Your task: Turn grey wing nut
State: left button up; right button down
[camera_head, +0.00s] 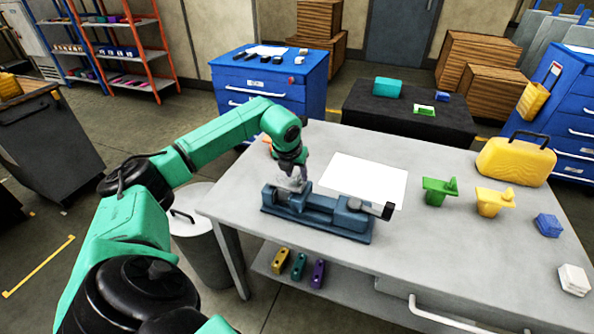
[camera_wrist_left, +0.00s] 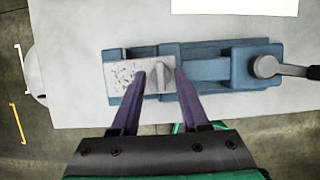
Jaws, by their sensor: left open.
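The grey wing nut (camera_wrist_left: 159,75) stands on a light grey, speckled plate (camera_wrist_left: 122,77) held at the left end of a blue jig (camera_wrist_left: 215,65). In the left wrist view my left gripper (camera_wrist_left: 160,74) is open, with one purple finger on each side of the wing nut; whether they touch it is unclear. In the head view my left gripper (camera_head: 294,180) points down over the left end of the jig (camera_head: 318,211) and hides most of the wing nut. My right gripper is not in view.
The jig's dark handle (camera_head: 387,211) sticks out at its right end. A white sheet (camera_head: 365,180) lies behind it on the grey table (camera_head: 420,240). A green part (camera_head: 437,191), a yellow part (camera_head: 493,201), a blue block (camera_head: 548,225) and a yellow case (camera_head: 516,161) stand to the right.

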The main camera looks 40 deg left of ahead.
pick_arm(q)
jog(key=shift+f, duration=0.2)
jog(key=shift+w, duration=0.1)
grip_shut()
